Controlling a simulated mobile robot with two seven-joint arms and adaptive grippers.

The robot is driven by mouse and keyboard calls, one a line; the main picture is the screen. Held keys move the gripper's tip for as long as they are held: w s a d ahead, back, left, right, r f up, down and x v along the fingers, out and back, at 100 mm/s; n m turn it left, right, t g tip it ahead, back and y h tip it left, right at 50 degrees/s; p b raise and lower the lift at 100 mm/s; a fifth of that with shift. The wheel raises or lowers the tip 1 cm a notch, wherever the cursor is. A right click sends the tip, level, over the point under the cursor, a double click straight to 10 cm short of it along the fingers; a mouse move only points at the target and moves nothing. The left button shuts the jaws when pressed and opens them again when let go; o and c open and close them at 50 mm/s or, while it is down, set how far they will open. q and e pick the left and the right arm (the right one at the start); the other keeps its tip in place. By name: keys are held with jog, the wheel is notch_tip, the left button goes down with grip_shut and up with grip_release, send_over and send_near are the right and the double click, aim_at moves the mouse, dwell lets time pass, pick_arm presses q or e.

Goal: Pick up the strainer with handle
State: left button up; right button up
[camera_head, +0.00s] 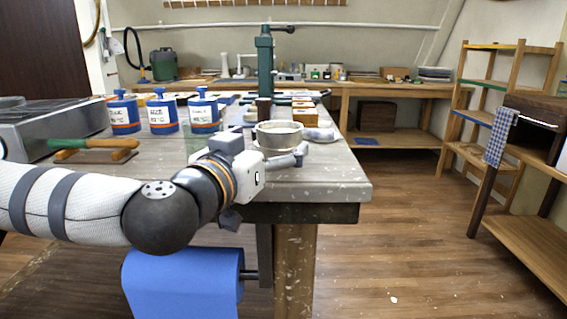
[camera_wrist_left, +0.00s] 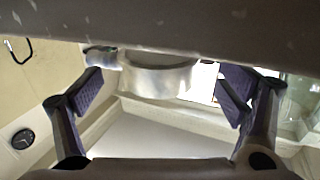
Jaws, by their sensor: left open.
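A round pale metal bowl shape, which looks like the strainer (camera_head: 279,136), sits on the worktable (camera_head: 335,185) near its right end. I cannot make out its handle. My left gripper (camera_head: 297,157) is open at the table's front edge, just in front of the strainer and low beside it. In the left wrist view, which looks upside down, the strainer (camera_wrist_left: 158,76) shows between the two spread fingers of my left gripper (camera_wrist_left: 163,88). I cannot tell whether a finger touches it. My right gripper is not in view.
Blue and orange labelled canisters (camera_head: 163,112) stand left of the strainer. A dark cup (camera_head: 263,108) and a green column machine (camera_head: 265,65) stand behind it. A blue roll (camera_head: 183,283) hangs under the table. Floor at right is clear.

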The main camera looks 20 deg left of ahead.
pick_arm(q)
jog(key=w, duration=0.2)
jog(key=shift+w+d+f+b, duration=0.2)
jog(key=shift+w+f+b, duration=0.15)
jog(key=shift+w+b, duration=0.05)
jog(key=shift+w+r, duration=0.1)
jog(key=shift+r, duration=0.1)
jog(key=c, duration=1.2)
